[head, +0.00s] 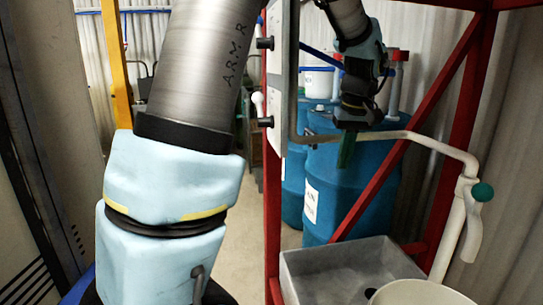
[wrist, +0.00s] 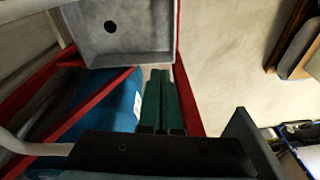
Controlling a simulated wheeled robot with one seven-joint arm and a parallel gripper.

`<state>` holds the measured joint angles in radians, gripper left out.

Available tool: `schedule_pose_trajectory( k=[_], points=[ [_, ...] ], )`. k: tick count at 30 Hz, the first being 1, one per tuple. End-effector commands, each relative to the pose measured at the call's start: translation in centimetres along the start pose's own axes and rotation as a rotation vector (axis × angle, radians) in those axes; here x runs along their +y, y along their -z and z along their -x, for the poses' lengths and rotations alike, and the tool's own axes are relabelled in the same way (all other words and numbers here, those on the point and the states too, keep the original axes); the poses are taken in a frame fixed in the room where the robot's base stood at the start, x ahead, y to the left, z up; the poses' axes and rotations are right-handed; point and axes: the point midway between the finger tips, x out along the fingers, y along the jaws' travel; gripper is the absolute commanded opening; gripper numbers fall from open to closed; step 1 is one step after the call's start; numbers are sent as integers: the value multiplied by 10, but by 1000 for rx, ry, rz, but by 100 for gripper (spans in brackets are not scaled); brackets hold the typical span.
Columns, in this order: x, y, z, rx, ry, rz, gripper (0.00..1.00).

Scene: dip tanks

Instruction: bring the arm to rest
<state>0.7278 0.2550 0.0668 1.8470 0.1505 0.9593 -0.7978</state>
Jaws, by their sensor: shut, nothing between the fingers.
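My arm rises on the left of the head view and bends over to the upper right. My gripper (head: 346,152) hangs there pointing down, in front of a blue drum (head: 365,195) and close to the cream pipe. In the wrist view my gripper's two green fingers (wrist: 163,100) lie side by side, shut, with nothing held. Part of the blue drum shows left of the fingers in that view, and a grey sink (wrist: 120,48) lies beyond them.
A red frame (head: 410,125) slants beside my gripper. A cream pipe (head: 425,142) with a green knob (head: 482,192) runs above the grey sink (head: 345,265). A white tub (head: 420,293) stands at the front right. Bare floor (wrist: 225,50) shows right of the fingers.

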Motion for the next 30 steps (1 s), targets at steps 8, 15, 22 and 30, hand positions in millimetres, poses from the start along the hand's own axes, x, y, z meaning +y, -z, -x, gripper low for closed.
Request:
schedule_pose_trajectory(
  k=[8,15,22,30],
  points=[
    [-164,-38,-66,-36,-58,-82,0],
    [-234,-91,-93,-19,-75,-131,0],
    [-245,-104,-98,-13,-75,-147,0],
    [-244,-103,-98,-14,-75,-147,0]
  ],
)
